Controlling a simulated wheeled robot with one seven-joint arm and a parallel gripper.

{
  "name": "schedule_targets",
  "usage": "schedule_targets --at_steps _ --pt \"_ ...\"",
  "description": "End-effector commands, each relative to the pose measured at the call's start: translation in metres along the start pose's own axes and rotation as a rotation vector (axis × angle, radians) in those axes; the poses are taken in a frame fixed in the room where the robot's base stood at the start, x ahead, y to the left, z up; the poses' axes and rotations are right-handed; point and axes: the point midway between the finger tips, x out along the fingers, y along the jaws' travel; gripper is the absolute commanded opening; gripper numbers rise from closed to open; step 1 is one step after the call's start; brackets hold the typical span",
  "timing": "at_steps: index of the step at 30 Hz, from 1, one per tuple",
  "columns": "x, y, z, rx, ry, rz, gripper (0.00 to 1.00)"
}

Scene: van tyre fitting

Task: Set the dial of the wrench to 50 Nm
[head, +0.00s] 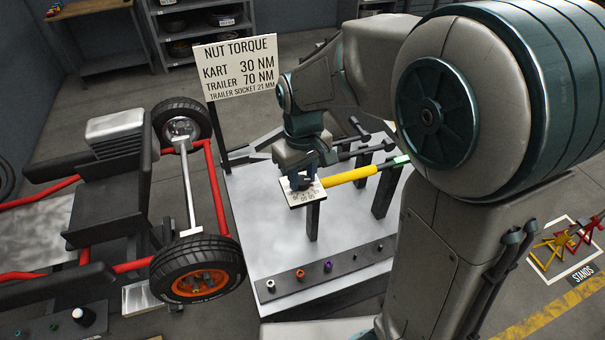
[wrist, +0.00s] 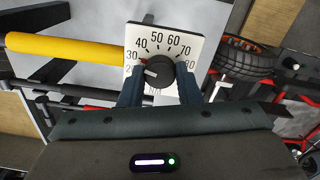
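The torque wrench has a yellow handle (head: 350,176) and a white scale plate (head: 307,193) at its left end. In the wrist view the plate (wrist: 187,42) carries numbers from about 20 to 80, with a black round dial (wrist: 161,75) at its lower middle. In the head view my gripper (head: 302,180) is directly over the plate; the dial is largely hidden there.
The wrench lies on black posts (head: 384,192) above a grey table, beside other dark bars. Several sockets sit in a strip (head: 330,267) along the table front. A kart with an orange-rimmed wheel (head: 200,282) stands left. A sign (head: 238,67) reads kart 30 NM, trailer 70 NM.

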Motion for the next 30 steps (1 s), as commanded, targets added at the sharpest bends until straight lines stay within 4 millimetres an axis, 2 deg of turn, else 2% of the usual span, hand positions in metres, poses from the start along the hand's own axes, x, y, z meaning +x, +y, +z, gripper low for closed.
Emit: schedule_targets --at_steps 14,20,30 --pt "-0.0005 0.0005 -0.0003 0.063 0.001 0.001 0.07" --pt "-0.0006 0.0008 -0.0004 0.193 0.002 0.001 0.07" --pt "-0.0007 0.0008 -0.0007 0.509 0.003 0.001 0.07"
